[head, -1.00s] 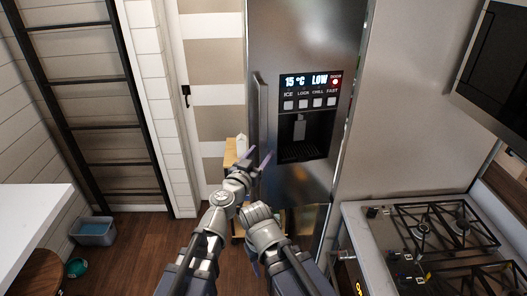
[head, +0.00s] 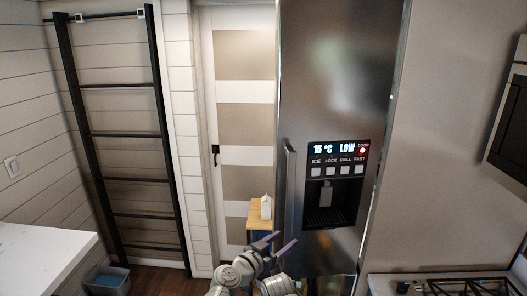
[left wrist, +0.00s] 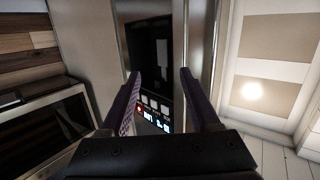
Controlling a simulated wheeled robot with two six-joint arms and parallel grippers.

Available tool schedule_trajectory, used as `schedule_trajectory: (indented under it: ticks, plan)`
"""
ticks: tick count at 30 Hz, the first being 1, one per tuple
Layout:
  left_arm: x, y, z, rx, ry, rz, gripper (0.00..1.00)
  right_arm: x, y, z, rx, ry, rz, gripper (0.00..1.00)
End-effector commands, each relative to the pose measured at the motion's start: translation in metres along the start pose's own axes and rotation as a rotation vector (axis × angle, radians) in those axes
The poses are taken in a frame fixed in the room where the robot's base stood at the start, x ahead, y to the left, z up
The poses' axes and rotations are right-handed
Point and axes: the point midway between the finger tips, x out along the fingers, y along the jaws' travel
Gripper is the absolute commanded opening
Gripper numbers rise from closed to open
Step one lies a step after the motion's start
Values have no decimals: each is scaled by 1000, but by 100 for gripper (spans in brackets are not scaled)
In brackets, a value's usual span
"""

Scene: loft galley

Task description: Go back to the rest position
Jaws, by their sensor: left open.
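My left gripper (head: 284,243) is low in the head view, in front of the steel fridge (head: 335,100) and beside its vertical handle (head: 290,195). Its two purple fingers are apart with nothing between them. In the left wrist view the left gripper (left wrist: 160,73) is also open and empty, with the fridge's dispenser panel (left wrist: 153,110) upside down beyond the fingers. Part of my right arm shows at the bottom edge of the head view. Its gripper is out of the picture.
A small wooden stand (head: 257,217) with a white carton (head: 265,207) stands left of the fridge. A white counter (head: 40,258) and a grey bin (head: 107,281) are at lower left. A gas hob (head: 450,286) is at lower right.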

Motion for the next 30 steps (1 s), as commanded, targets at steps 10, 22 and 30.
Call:
schedule_trajectory:
  ticks: [10, 22, 30]
  plan:
    - [-83, -35, 150, -243, -745, -17, 62, 0, 0, 0, 0, 0, 0, 50]
    - [-200, -90, 214, -484, -1223, -439, 62, 0, 0, 0, 0, 0, 0, 50]
    - [-206, -62, 244, -438, -1348, -484, 62, 26, -2, -2, -1, 0, 0, 50]
